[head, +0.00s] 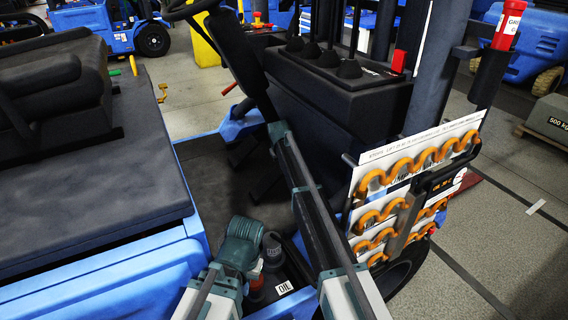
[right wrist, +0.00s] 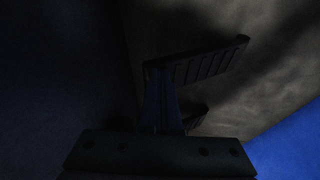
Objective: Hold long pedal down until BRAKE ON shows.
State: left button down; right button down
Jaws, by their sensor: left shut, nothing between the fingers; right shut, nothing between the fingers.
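The long pedal (right wrist: 205,62) shows in the right wrist view as a dark, ridged plate, tilted, on a dark stem. A shorter dark pad (right wrist: 196,117) lies below it, mostly hidden. My right gripper (right wrist: 165,95) is shut and empty, close below the long pedal's plate; in the dark I cannot tell whether it touches. In the head view the right gripper is hidden in the footwell. A small dark display (head: 440,184) has orange letters too small to read.
A steering column (head: 240,62) and a black console (head: 335,95) with levers crowd the footwell. A black seat (head: 95,160) is at the left.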

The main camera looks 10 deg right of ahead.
jog(key=p+v, duration=0.2)
jog(key=v, duration=0.1)
jog(key=p+v, duration=0.2)
jog(key=v, duration=0.1)
jog(key=shift+a+f, duration=0.1)
jog(key=shift+a, duration=0.1)
jog(key=shift+s, duration=0.1)
jog(key=s+a+f+g, duration=0.15)
jog(key=s+g, duration=0.25)
jog(key=s, duration=4.3)
notch_tip(320, 180, up, 14)
jog(key=p, duration=1.4)
jog(key=shift+s+a, duration=0.2)
jog(key=shift+a, duration=0.15)
